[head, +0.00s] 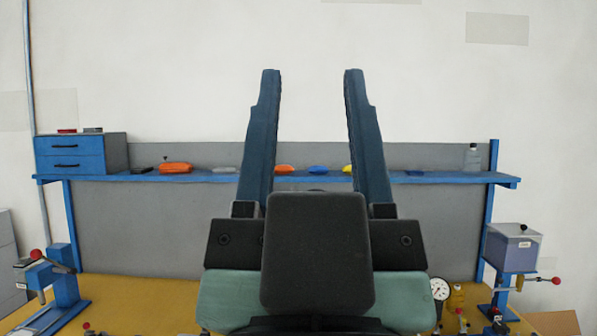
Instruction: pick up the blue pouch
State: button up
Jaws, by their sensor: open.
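The blue pouch (317,169) is a small, bright blue shape lying on the blue shelf (450,178) in the head view. It shows in the gap between the two fingers of my gripper (312,78). My gripper points up in the picture, with its fingers wide apart and nothing between them. The fingers stand in front of the shelf from the camera's side. How far the pouch is from them in depth I cannot tell.
Beside the pouch lie an orange item (285,169) and a partly hidden yellow item (347,169). Further left are a larger orange item (176,168) and a blue drawer box (70,155). A clear bottle (472,158) stands at right. Clamps flank the yellow bench (140,300).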

aim_at(315, 169)
jog(key=z, duration=0.25)
jog(key=u, duration=0.2)
jog(key=i+z, duration=0.15)
jog(key=i, duration=0.65)
jog(key=i+j+z, duration=0.1)
jog(key=i+j, duration=0.15)
jog(key=i, duration=0.6)
